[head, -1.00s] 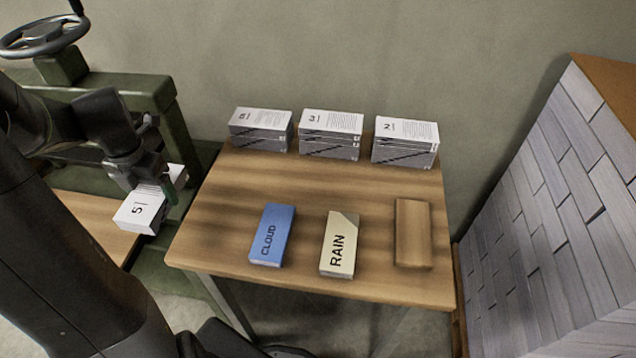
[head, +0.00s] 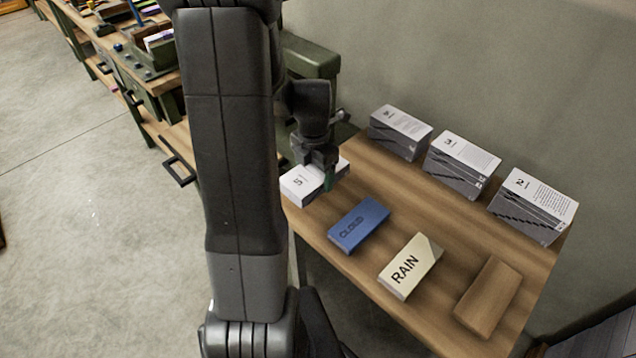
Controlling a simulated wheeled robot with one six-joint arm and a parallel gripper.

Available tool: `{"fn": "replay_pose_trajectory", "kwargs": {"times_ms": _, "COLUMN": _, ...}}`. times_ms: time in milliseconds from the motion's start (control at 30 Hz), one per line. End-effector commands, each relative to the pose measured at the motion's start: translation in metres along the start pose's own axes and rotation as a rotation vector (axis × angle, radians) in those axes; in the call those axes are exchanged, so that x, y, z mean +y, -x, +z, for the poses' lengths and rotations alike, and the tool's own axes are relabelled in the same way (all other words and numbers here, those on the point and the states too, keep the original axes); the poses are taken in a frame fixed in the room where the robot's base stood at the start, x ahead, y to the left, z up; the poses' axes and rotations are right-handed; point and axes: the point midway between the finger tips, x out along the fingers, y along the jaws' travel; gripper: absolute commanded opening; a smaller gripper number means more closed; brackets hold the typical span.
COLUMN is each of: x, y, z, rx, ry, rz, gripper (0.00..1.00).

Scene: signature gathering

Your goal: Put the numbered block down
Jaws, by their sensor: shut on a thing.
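My gripper (head: 328,178) is shut on a white block (head: 301,185) marked with a 5, in the head view. The block is at the left end of the wooden table (head: 385,185), left of the blue block. I cannot tell whether it touches the tabletop. Part of the block is hidden behind the gripper, and my arm covers the area to its left.
A blue CLOUD block (head: 358,224), a cream RAIN block (head: 410,266) and a plain wooden block (head: 488,297) lie along the table's front. Three paper stacks, numbered 5 (head: 400,132), 3 (head: 461,163) and 2 (head: 532,205), stand at the back by the wall.

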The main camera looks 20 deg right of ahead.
Motion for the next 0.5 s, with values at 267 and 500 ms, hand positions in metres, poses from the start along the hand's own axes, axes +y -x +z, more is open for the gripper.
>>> {"fn": "replay_pose_trajectory", "kwargs": {"times_ms": 267, "x": 0.000, "y": -0.032, "z": 0.000, "rx": 0.002, "ry": 0.000, "rz": -0.002, "gripper": 0.45}}
{"fn": "replay_pose_trajectory", "kwargs": {"times_ms": 500, "x": 0.000, "y": -0.044, "z": 0.000, "rx": -0.001, "ry": 0.000, "rz": 0.001, "gripper": 0.45}}
